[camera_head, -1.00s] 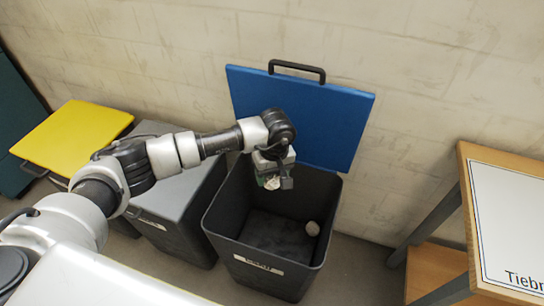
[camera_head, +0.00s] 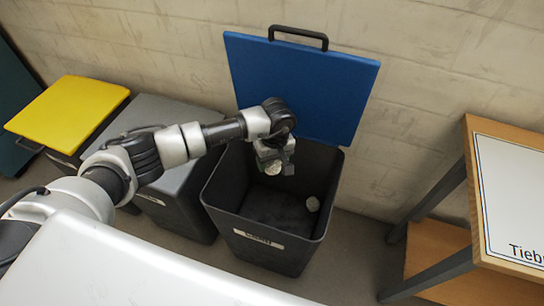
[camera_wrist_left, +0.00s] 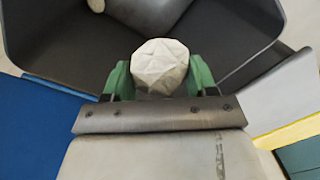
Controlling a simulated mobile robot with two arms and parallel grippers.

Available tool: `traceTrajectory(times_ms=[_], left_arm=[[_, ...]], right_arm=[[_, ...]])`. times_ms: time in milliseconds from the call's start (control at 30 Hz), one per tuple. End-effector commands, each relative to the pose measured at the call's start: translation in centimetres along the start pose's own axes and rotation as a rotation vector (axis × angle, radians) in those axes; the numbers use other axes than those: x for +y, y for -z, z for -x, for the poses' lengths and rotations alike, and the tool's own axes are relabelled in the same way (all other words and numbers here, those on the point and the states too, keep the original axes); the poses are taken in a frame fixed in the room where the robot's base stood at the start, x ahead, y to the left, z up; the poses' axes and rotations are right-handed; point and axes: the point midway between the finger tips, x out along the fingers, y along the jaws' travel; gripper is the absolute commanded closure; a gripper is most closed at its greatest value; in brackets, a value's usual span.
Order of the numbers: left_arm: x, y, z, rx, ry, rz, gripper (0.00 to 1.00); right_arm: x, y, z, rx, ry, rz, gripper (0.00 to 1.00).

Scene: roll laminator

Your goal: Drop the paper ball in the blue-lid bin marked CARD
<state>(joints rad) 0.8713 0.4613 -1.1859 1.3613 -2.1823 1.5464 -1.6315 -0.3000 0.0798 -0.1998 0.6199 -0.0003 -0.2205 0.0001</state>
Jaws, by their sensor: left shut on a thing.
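My left gripper (camera_head: 273,162) is shut on a pale, crumpled paper ball (camera_head: 274,168). It holds the ball over the open mouth of a dark grey bin (camera_head: 255,258). The bin's blue lid (camera_head: 300,88) stands raised against the wall behind it. The white label (camera_head: 258,238) on the bin's front is too blurred to read. In the left wrist view the ball (camera_wrist_left: 160,66) sits between green finger pads, with the bin's inside beyond it. My right gripper is not in view.
To the left stand a bin with a closed grey lid (camera_head: 160,112) and one with a closed yellow lid (camera_head: 70,115). A wooden table (camera_head: 468,150) stands at the right.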

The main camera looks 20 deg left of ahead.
Motion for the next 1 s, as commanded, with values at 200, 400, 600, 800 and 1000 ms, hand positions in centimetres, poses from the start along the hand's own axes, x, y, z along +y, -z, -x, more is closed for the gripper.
traceTrajectory(times_ms=[200, 400, 600, 800, 1000], left_arm=[[0.0, 0.0, -0.1, 0.001, -0.001, 0.0, 0.65], [0.0, 0.0, -0.1, 0.001, -0.001, 0.0, 0.2], [0.0, 0.0, -0.1, 0.001, -0.001, 0.0, 0.13], [0.0, 0.1, 0.5, 0.002, -0.002, 0.0, 0.13], [0.1, 0.2, 3.9, 0.005, -0.005, -0.001, 0.13]], right_arm=[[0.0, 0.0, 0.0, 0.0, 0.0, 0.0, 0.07], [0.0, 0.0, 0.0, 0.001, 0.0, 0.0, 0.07], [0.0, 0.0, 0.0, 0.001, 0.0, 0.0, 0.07], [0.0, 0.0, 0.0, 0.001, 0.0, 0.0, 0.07], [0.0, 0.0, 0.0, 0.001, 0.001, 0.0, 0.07]])
